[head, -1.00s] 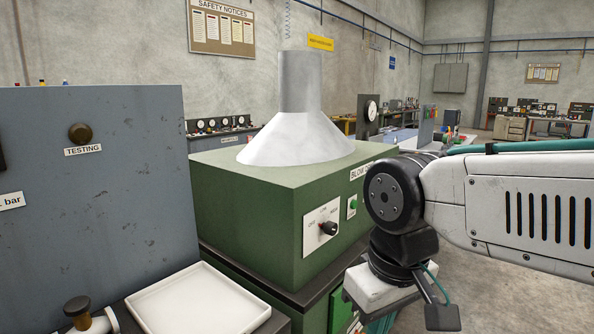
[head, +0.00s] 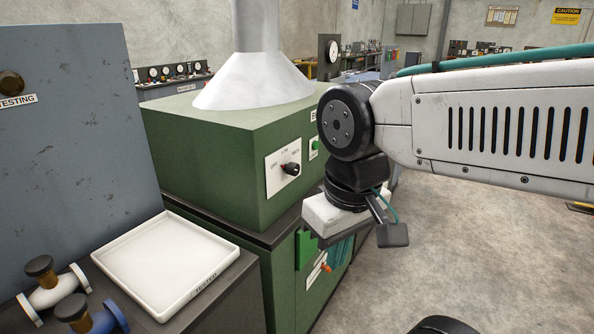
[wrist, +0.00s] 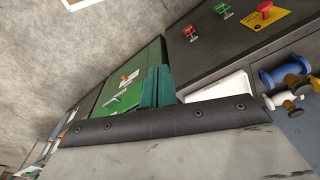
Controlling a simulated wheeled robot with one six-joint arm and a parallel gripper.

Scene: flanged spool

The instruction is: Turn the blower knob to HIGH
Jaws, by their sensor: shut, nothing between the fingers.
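The blower knob (head: 291,169) is a small dark knob on a white plate (head: 280,172) on the front of the green blower box (head: 205,160). Small position labels run along the plate's top; they are hard to read, and I cannot tell the knob's setting for sure. My gripper (head: 340,250) is below and right of the knob, apart from it, hanging downward in front of the lower green cabinet. Its teal fingers show in the wrist view (wrist: 157,72), shut together with nothing between them. The knob is not identifiable in the wrist view.
A white tray (head: 102,259) and flanged spools (head: 60,285) stand on the dark bench to the left. A grey panel (head: 70,130) rises behind them. A metal hood (head: 255,85) tops the blower. Open concrete floor (head: 480,240) lies to the right.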

